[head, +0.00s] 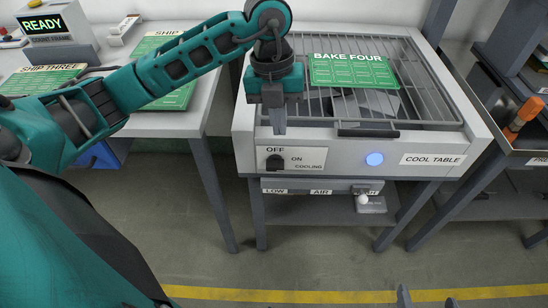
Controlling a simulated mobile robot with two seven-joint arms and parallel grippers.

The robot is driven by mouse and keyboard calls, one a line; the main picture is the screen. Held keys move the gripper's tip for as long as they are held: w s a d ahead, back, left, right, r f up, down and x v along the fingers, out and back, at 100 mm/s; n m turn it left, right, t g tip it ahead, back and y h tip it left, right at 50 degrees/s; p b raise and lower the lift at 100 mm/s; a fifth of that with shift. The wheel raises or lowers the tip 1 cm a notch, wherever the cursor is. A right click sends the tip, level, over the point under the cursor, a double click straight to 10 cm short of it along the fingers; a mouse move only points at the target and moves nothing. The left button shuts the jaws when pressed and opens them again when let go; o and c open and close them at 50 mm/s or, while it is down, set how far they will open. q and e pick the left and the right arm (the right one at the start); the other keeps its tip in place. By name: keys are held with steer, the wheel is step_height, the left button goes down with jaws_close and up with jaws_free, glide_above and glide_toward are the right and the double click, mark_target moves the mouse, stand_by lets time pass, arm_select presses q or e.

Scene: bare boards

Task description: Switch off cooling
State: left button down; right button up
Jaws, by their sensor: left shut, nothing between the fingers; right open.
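The cool table (470,140) has a panel (316,161) on its front left, marked OFF, ON and COOLING. A dark knob (275,163) sits on this panel below OFF and left of ON; its exact setting is too small to tell. A round blue light (374,159) glows on the front. My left gripper (279,130) points down with shut, empty fingers, just above the panel in the picture. Whether it touches the front edge cannot be told. My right gripper (428,300) shows only two fingertips, apart, at the bottom edge.
A green BAKE FOUR card (352,71) lies on the wire rack (432,105). Below are LOW and AIR labels and a white-knobbed fitting (364,202). Left is a table with green SHIP cards (180,97) and a READY display (45,24). The floor in front is clear.

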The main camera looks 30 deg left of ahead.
arm_select(q)
steer(key=a, duration=0.1)
steer(key=a+y, duration=0.1)
steer(key=a+r, duration=0.1)
steer(key=shift+w+n+y, duration=0.3)
steer(key=shift+w+n, duration=0.1)
steer(key=shift+d, duration=0.1)
steer(key=b, duration=0.3)
glide_toward(270, 165)
step_height(270, 165, down, 7)
steer(key=shift+s+r, duration=0.1)
steer(key=shift+s, duration=0.05)
